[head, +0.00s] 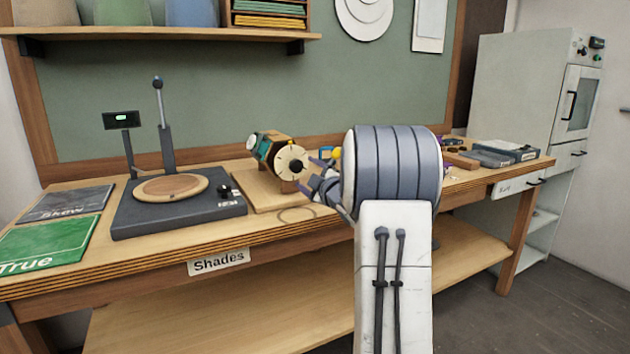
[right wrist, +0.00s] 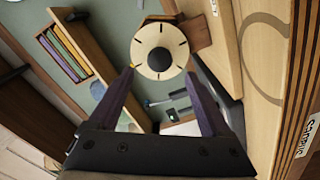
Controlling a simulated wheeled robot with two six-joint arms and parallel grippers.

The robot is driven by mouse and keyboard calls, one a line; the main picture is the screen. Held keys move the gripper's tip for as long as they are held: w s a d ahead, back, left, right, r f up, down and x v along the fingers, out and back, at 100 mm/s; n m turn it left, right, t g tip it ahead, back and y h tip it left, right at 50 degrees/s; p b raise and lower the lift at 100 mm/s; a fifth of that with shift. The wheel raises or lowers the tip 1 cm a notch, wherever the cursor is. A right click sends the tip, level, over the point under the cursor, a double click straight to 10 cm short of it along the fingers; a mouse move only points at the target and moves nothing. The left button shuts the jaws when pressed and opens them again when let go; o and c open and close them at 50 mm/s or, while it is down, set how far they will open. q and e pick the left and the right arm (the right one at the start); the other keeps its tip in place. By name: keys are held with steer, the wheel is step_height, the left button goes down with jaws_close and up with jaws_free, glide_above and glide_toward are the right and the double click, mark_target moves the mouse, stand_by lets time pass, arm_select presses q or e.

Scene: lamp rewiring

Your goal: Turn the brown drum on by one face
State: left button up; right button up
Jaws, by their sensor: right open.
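The drum (head: 265,146) sits on a wooden base on the bench. It has brown and green sides and a round cream end face (head: 291,162) with black marks and a dark centre hub. In the right wrist view the cream face (right wrist: 160,36) shows ahead of my right gripper, with a brown part behind it. My right gripper (head: 314,177) is open and empty, just right of the cream face. In the right wrist view the purple fingers of this gripper (right wrist: 160,72) are spread either side of the hub, apparently short of the face. My left gripper is not in view.
A dark stand with a round wooden plate (head: 170,187) and an upright post stands left of the drum. Green (head: 50,244) and grey (head: 66,202) boards lie at the bench's left end. My right forearm hides part of the bench.

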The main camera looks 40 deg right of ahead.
steer(key=v, duration=0.5)
steer(key=shift+w, duration=0.1)
stand_by(0.3)
